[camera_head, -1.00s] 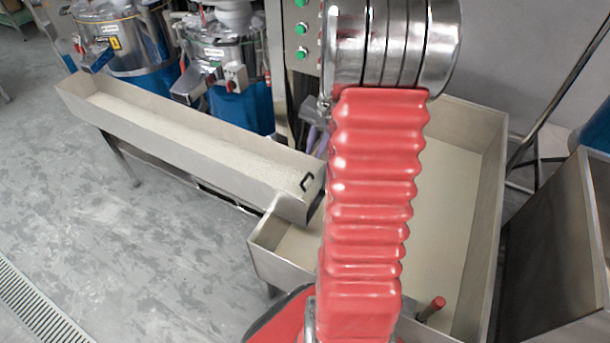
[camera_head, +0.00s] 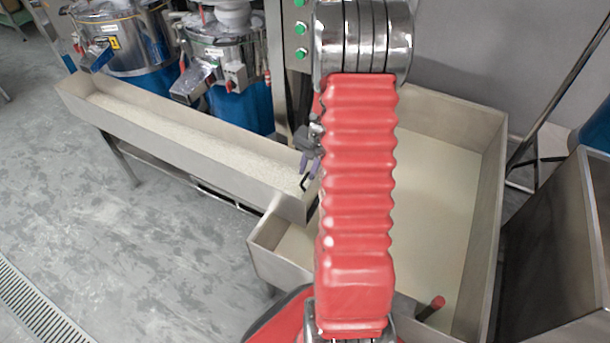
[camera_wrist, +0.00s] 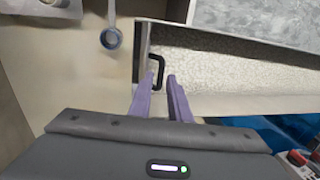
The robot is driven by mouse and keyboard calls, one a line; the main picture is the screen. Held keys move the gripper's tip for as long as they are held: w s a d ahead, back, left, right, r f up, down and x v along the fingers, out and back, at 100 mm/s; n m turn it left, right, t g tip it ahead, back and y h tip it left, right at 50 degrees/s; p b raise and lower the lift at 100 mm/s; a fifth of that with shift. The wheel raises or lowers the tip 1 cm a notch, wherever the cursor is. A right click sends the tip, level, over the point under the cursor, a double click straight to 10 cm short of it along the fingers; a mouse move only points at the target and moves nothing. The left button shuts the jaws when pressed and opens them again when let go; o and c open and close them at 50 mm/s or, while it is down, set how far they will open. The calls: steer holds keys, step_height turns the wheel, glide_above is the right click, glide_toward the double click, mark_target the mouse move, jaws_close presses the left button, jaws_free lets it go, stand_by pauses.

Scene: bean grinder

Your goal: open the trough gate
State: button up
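The trough (camera_head: 190,150) is a long metal channel holding pale material. The gate (camera_wrist: 141,52) is the thin plate across its end, above the collecting bin. Its black C-shaped handle (camera_wrist: 160,68) shows in the wrist view, and partly in the head view (camera_head: 304,182). My gripper (camera_wrist: 161,75) has two purple fingers, apart with a narrow gap. Its tips are at the handle, the left one overlapping it in the picture; I cannot tell whether they touch. In the head view my gripper (camera_head: 309,165) is partly hidden by my red arm.
The wide metal bin (camera_head: 490,190) with pale contents lies below the trough's end. Grinders with blue bases (camera_head: 240,108) stand behind the trough. A control post with green buttons (camera_head: 301,29) rises behind my arm. Grey floor is clear at left.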

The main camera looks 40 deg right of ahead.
steer(key=shift+x, duration=1.4)
steer(key=shift+c, duration=0.5)
steer(key=c, duration=0.3)
jaws_close()
steer(key=shift+s, duration=0.1)
